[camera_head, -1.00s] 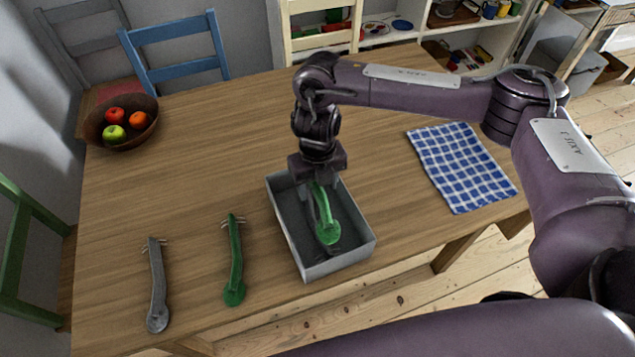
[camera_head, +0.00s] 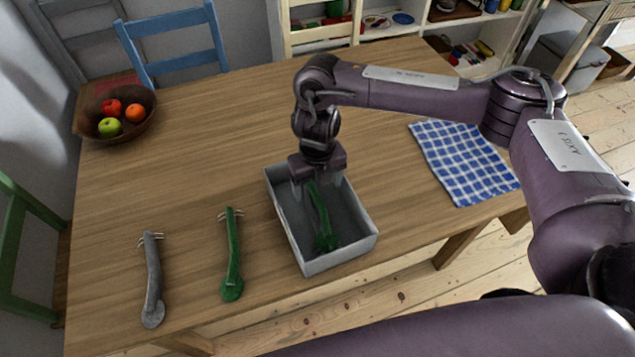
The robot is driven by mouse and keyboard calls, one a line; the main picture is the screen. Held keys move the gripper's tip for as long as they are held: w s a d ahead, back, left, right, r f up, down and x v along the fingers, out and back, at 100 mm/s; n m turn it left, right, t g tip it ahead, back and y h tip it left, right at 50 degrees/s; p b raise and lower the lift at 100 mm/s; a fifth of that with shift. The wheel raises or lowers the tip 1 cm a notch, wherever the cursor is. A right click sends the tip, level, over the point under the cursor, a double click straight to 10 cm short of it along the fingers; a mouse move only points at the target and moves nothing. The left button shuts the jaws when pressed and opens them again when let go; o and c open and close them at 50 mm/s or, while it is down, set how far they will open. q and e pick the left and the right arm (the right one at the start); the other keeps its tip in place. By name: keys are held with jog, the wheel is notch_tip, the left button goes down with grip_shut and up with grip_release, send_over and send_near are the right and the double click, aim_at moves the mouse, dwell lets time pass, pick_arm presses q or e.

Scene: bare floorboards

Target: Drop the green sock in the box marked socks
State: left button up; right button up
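A long green item (camera_head: 321,222) with a broad rounded end lies in an open grey box (camera_head: 349,256) near the table's front edge. It looks more like a stiff tool than a sock. I see no marking on the box. My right gripper (camera_head: 318,188) points down over the back part of the box, its fingers apart on either side of the item's upper end. A second, similar green item (camera_head: 233,262) lies on the table left of the box. A grey one (camera_head: 153,280) of the same shape lies further left. My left gripper is not in view.
A brown bowl of fruit (camera_head: 137,129) stands at the table's back left. A blue checked cloth (camera_head: 463,163) lies right of the box. Chairs and a shelf stand behind the table. The table's middle (camera_head: 210,150) is clear.

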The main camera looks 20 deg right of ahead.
jog(key=shift+o, duration=0.2)
notch_tip(320, 180, up, 8)
jog(key=p, duration=0.1)
dwell(0.4)
jog(key=shift+f, duration=0.15)
dwell(0.4)
